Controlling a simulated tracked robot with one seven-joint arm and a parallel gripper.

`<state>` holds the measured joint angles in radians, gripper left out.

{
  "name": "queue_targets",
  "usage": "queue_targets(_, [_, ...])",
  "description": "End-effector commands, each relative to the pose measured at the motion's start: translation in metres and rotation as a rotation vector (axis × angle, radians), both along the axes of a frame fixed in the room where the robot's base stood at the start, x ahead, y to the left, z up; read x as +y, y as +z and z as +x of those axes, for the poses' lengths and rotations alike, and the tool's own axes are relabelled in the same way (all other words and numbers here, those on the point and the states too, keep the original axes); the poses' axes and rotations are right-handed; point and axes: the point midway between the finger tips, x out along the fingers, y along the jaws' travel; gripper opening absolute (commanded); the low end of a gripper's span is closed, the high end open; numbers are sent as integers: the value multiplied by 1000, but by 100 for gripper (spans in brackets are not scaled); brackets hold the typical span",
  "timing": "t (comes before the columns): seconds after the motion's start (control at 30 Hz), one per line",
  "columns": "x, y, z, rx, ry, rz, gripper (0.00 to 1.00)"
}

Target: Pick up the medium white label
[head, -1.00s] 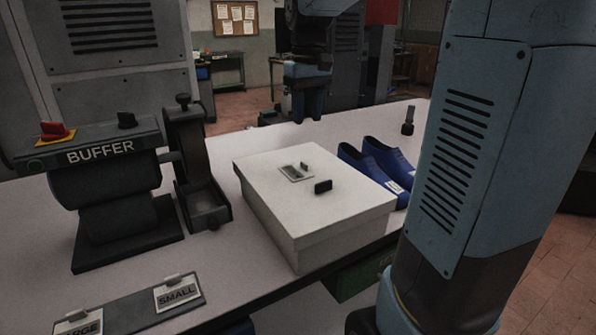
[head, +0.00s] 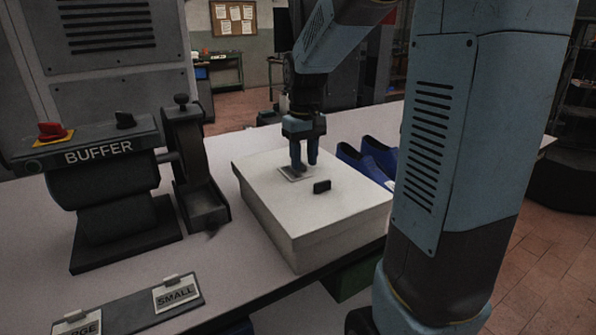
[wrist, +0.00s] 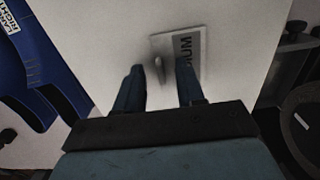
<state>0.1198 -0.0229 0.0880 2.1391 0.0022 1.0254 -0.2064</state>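The medium white label (head: 285,177) lies flat on the lid of the white shoe box. In the wrist view, the label (wrist: 190,48) shows the letters "IUM" and has a small upright tab (wrist: 158,68). My gripper (head: 304,166) points down just above the label, its fingers partly hiding it in the head view. In the wrist view, my gripper (wrist: 161,75) is open, with the tab appearing between and slightly ahead of its two fingers. I cannot tell whether the fingertips are level with the tab.
Blue shoes (head: 372,160) stand behind the box. A buffer machine (head: 105,180) is at left. A plate with the small label (head: 176,295) and large label lies in front.

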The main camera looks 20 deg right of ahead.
Motion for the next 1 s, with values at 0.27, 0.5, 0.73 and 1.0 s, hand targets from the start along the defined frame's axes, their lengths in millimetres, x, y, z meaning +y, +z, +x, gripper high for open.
queue_targets(0.27, [0,-7,0,0,0,0,38])
queue_targets(0.5, [0,-7,0,0,0,0,22])
queue_targets(0.73, [0,-7,0,0,0,0,0])
queue_targets(1.0, [0,-7,0,0,0,0,0])
